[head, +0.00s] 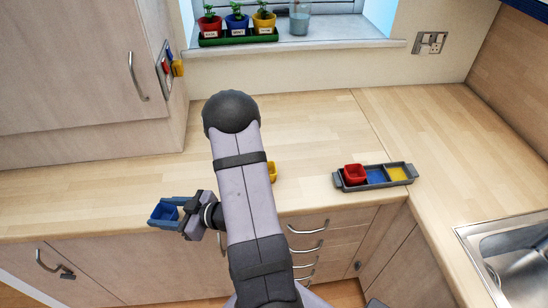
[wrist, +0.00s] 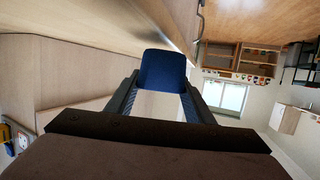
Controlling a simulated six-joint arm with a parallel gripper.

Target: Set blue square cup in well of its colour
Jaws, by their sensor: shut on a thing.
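My gripper (head: 176,208) is shut on the blue square cup (head: 163,213) at the left, by the worktop's front edge. In the wrist view the cup (wrist: 163,70) sits between the two fingertips. The grey tray (head: 343,185) stands on the worktop at the right. A red square cup (head: 354,173) sits in its left well. Its middle well is blue (head: 376,177) and bare, and its right well is yellow (head: 398,174). A yellow cup (head: 272,171) is partly hidden behind my arm on the worktop.
A window sill (head: 320,46) holds several small potted plants (head: 237,22) and a glass (head: 299,18). A sink (head: 515,262) lies at the lower right. A wall cupboard (head: 75,60) stands at the left. The worktop between my arm and the tray is clear.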

